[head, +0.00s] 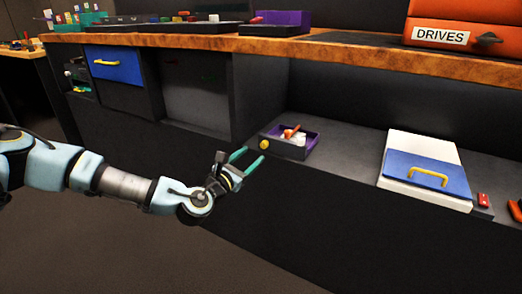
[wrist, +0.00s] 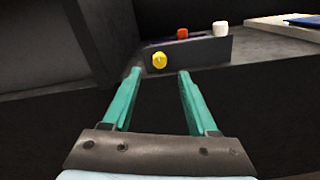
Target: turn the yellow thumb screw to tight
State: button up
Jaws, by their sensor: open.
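The yellow thumb screw (head: 264,145) sits on the left part of the front face of a small dark box with a purple inside (head: 312,138). In the wrist view the thumb screw (wrist: 159,60) is a round yellow knob ahead of my fingers, slightly left of the middle of the gap. My gripper (head: 250,160) has green fingers, spread apart and empty. In the wrist view my gripper (wrist: 160,72) points toward the screw, with its fingertips short of it and not touching. Whether the screw is loose or tight cannot be told.
The box holds a red-orange piece (wrist: 182,33) and a white piece (wrist: 220,28). A dark cabinet wall (head: 258,100) rises left of the box. To the right lie a white case with a blue panel (head: 400,163) and a small red item (head: 483,200). The wooden counter (head: 340,42) runs above.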

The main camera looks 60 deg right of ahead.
aim_at(263, 145)
jog(key=d, duration=0.6)
jog(key=shift+d, duration=0.3)
grip_shut()
